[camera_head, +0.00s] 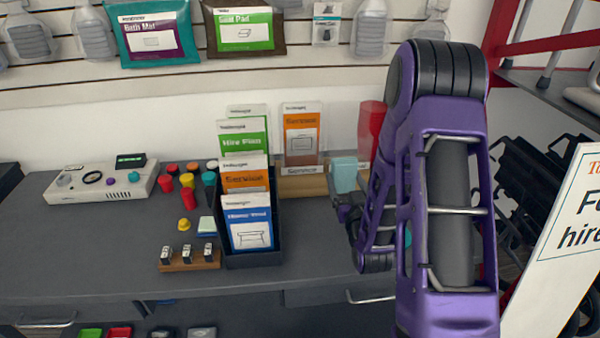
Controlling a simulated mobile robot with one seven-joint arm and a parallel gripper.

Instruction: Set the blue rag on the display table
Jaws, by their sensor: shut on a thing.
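A pale blue folded piece, which looks like the blue rag (343,174), shows just left of my purple arm, at the back of the dark grey display table (110,255). My gripper (347,198) is mostly hidden behind my arm's links. It is shut, and the pale blue piece shows at its end. The fingertips and their contact with the rag are hard to make out. I cannot tell whether the rag touches the table top or hangs above it.
A dark leaflet rack (252,257) stands left of my gripper, with an orange leaflet holder (301,135) behind. A red cylinder (371,125) is close to my arm. Small coloured caps (188,198) and a grey console (95,184) stand left. The table's front left is clear.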

